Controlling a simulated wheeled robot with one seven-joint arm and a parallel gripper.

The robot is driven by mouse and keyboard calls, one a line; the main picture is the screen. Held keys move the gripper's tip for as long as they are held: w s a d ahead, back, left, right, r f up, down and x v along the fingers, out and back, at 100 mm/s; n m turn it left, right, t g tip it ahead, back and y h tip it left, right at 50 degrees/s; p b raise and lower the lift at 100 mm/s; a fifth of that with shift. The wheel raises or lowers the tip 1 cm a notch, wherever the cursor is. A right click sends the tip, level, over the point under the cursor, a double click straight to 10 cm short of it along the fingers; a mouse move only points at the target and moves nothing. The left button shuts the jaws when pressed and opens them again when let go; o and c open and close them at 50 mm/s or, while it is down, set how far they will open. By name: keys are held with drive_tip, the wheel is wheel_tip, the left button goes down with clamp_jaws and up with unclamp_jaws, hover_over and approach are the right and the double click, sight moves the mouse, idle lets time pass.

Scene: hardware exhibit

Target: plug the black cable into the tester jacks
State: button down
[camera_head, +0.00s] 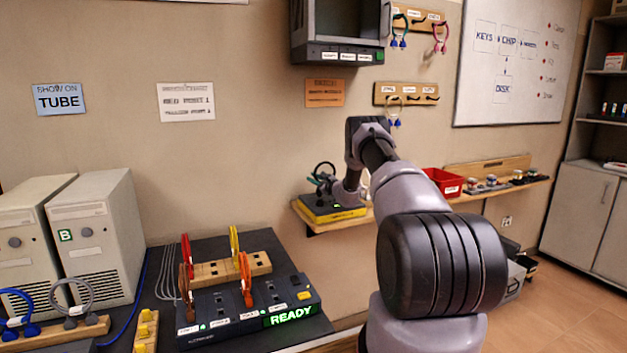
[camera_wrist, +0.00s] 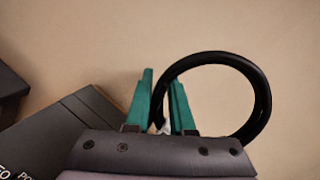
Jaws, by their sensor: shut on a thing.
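My gripper (camera_head: 315,181) is at the wall shelf, above a tester box with a yellow front (camera_head: 345,213) and a small green light. Its teal fingers (camera_wrist: 162,106) are shut on the black cable, whose loop (camera_wrist: 262,105) arches up and to the right in the wrist view. The loop also shows above the gripper in the head view (camera_head: 324,166). The cable's plug ends and the tester jacks are hidden or too small to make out. I cannot tell whether the plugs touch the tester.
A red bin (camera_head: 440,181) stands to the right on the shelf (camera_head: 306,226). A screen cabinet (camera_head: 338,30) and peg racks hang above. At lower left, a desk holds a dark unit reading READY (camera_head: 290,316). A dark lettered box (camera_wrist: 60,140) fills the wrist view's lower left.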

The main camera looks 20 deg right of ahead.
drive_tip(key=shift+f, duration=0.3)
idle(0.5)
drive_tip(key=shift+c, duration=0.3)
unclamp_jaws()
drive_tip(key=shift+s, duration=0.15)
idle(0.4)
drive_tip(key=shift+v, duration=3.65)
